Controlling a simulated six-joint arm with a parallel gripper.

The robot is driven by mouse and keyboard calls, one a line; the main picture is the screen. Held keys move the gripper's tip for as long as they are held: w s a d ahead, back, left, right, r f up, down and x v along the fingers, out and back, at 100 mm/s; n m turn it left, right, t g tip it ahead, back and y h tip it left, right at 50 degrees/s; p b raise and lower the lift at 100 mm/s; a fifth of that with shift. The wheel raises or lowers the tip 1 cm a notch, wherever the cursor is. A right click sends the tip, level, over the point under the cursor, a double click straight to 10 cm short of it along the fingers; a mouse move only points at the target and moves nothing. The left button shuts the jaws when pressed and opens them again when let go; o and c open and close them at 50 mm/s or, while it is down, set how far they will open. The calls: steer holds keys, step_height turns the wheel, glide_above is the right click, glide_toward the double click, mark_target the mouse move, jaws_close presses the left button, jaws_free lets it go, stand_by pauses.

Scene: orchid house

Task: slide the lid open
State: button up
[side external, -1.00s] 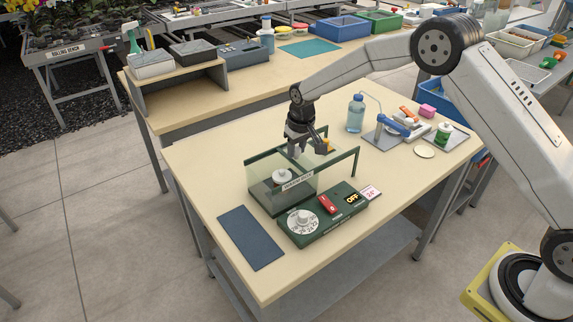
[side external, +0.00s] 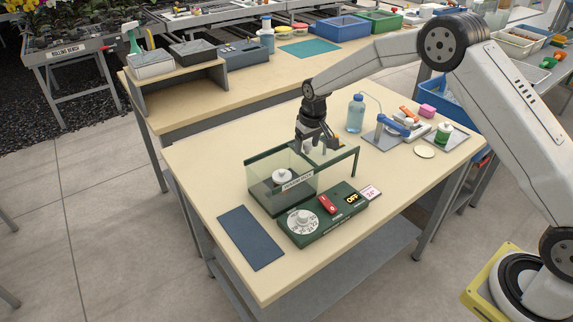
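The box (side external: 258,198) is a low green-framed case with clear walls and a label on its front, standing on the near bench. Green rails (side external: 338,162) run on from it to the right, ending in a post. The clear lid is hard to make out against the walls; I cannot tell its exact position. A pale round piece with a knob (side external: 282,176) shows within the box outline. My gripper (side external: 316,149) points down at the right end of the box, beside the rails. Its fingertips are small and partly mixed with the frame, so opening and contact are unclear.
A green control unit (side external: 318,222) with a dial, a red switch and an OFF display sits in front of the box. A blue mat (side external: 251,237) lies at left. A clear bottle (side external: 355,114) and a tray of tools (side external: 398,134) stand at right. The bench's left part is clear.

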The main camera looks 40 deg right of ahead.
steer(key=shift+r, duration=0.2)
steer(key=shift+r, duration=3.25)
steer(key=shift+s+r, duration=0.2)
steer(key=shift+s, duration=0.25)
steer(key=s+a, duration=0.1)
steer(key=s, duration=2.8)
steer(key=shift+a+f+t, duration=0.15)
steer(key=shift+f+t, duration=0.1)
steer(key=shift+t, duration=0.15)
